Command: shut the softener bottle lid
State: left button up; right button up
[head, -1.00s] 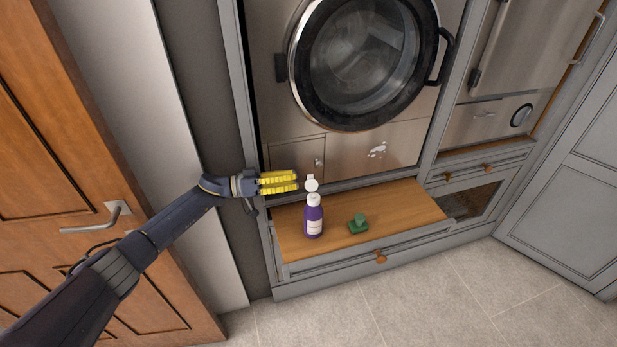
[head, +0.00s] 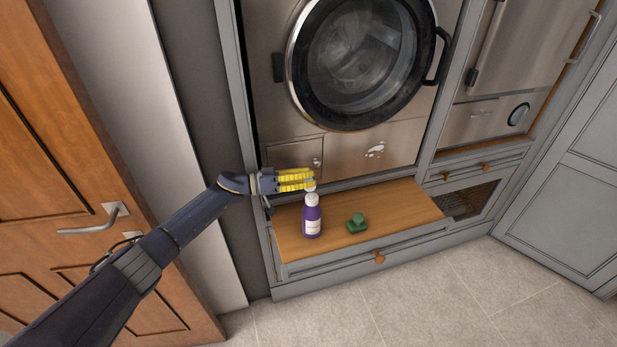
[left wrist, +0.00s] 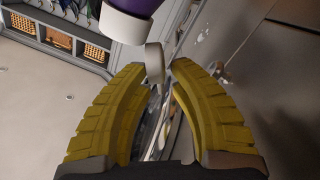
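The softener bottle (head: 312,221) is purple with a white label and white cap. It stands upright on the wooden shelf, with its small white lid (head: 310,187) raised above the cap. My left gripper (head: 313,179) has yellow ribbed fingers, partly open with a narrow gap, and its tips are at the raised lid, partly covering it. In the left wrist view the lid (left wrist: 154,63) shows edge-on at the gap between the fingertips; I cannot tell whether they touch it. The bottle's purple body (left wrist: 138,5) and white cap (left wrist: 123,25) show above. My right gripper is not in view.
A green object (head: 357,223) sits on the wooden shelf (head: 400,207) to the right of the bottle. The washer with its round door (head: 365,60) stands behind. A cabinet post (head: 240,120) is on the left. The right part of the shelf is clear.

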pick_arm(q)
grip_shut()
jog(key=shift+s+m, duration=0.1)
jog(key=shift+m, duration=0.3)
dwell(0.4)
jog(key=shift+s+r+m, duration=0.15)
jog(key=shift+s+m, duration=0.1)
jog(key=shift+m, duration=0.35)
jog(key=shift+s+r+m, duration=0.15)
jog(key=shift+s+m, duration=0.05)
jog(key=shift+m, duration=0.4)
jog(key=shift+s+d+r+m, duration=0.1)
jog(key=shift+s+m, duration=0.3)
jog(key=shift+m, duration=0.55)
jog(key=shift+s+d+r+m, duration=0.1)
jog(key=shift+s+m, duration=0.25)
jog(key=shift+m, duration=0.6)
jog(key=shift+o, duration=1)
grip_release()
jog(key=a, duration=0.7)
jog(key=shift+s+a, duration=0.3)
jog(key=shift+s, duration=0.1)
